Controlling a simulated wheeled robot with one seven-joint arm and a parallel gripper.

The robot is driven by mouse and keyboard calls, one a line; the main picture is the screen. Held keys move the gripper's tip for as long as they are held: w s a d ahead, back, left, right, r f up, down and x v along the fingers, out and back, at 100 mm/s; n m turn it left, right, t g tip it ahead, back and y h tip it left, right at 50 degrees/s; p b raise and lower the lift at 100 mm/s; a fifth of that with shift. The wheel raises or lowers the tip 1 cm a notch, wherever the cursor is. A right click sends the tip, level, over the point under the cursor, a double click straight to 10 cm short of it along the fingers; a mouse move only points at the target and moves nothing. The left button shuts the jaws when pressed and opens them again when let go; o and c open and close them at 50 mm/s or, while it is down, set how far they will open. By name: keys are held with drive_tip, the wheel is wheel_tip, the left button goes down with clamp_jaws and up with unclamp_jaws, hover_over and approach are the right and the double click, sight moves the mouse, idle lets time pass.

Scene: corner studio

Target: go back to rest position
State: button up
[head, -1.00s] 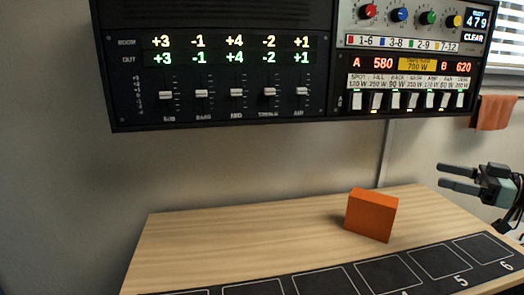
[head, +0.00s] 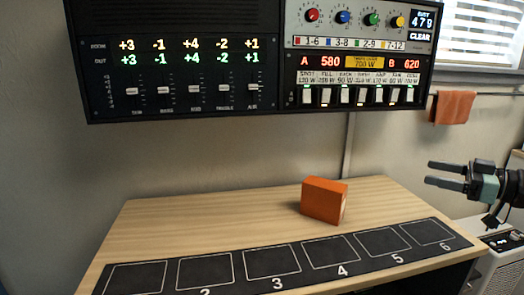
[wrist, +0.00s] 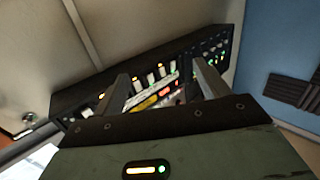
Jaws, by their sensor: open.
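My gripper (head: 447,176) is at the right side of the head view, beyond the table's right end. Its two fingers point left, apart, with nothing between them. In the wrist view the two fingers (wrist: 160,88) also stand apart, with the control panel seen behind them.
A wooden table (head: 180,215) bears an orange block (head: 324,200) and a black strip (head: 222,291) with numbered squares. A control panel (head: 190,60) with sliders and switches hangs on the wall above. An orange cloth (head: 452,107) hangs at the right. The table's left part is clear.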

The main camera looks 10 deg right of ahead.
drive_tip(key=w+a+f+m+g+h, duration=0.2)
drive_tip(key=w+a+f+m+h, duration=0.35)
drive_tip(key=h, duration=0.55)
drive_tip(key=s+a+f+n+g+b, duration=0.1)
drive_tip(key=s+a+f+g+b, duration=0.3)
drive_tip(key=s+a, duration=0.6)
drive_tip(key=s+a+f+n+g+b, duration=0.25)
drive_tip(key=s+a+f, duration=0.25)
drive_tip(key=s+a, duration=0.45)
drive_tip(key=s+a+f+n+g+b, duration=0.1)
drive_tip(key=s+a+f+g+b, duration=0.35)
drive_tip(key=s+a, duration=0.55)
wheel_tip(320, 180, up, 21)
drive_tip(key=p, duration=2.1)
drive_tip(key=shift+a+f, duration=0.2)
drive_tip(key=shift+a, duration=0.05)
